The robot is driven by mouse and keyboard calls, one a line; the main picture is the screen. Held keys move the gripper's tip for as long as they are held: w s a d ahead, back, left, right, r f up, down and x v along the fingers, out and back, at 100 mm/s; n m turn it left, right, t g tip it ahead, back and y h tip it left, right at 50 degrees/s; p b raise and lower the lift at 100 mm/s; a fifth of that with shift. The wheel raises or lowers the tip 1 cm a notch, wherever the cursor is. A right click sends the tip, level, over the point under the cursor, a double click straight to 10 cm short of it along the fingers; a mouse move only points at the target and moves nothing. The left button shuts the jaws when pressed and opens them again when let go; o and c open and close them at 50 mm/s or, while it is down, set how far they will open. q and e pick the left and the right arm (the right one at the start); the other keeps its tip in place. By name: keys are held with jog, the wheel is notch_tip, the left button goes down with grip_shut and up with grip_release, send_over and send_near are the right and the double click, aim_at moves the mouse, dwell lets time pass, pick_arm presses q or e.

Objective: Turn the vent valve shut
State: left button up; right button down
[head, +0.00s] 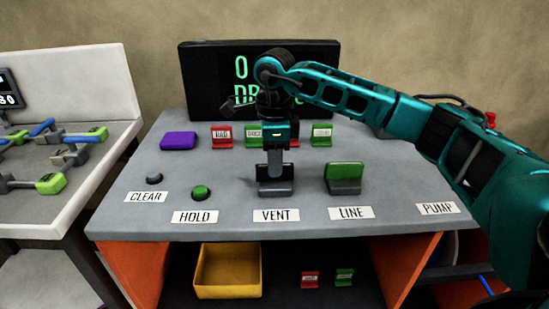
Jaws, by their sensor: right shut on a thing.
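The vent valve (276,190) stands on the grey bench top behind the label VENT (276,215). Its dark base shows, but its handle is mostly hidden by my right gripper. My right gripper (275,171) reaches down from above and is shut on the vent valve. I cannot tell the handle's angle. My left gripper is not in view.
The line valve (345,173), with a green top, stands close to the right. HOLD button (201,193) and CLEAR button (154,178) are at left. Small red and green tags and a purple block (179,141) lie behind. A dark display (212,80) stands at the back.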

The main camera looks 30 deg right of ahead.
jog(key=shift+d+m, duration=0.1)
jog(key=shift+m, duration=0.3)
jog(key=c, duration=1.1)
grip_release()
notch_tip(320, 180, up, 13)
jog(key=p, duration=0.1)
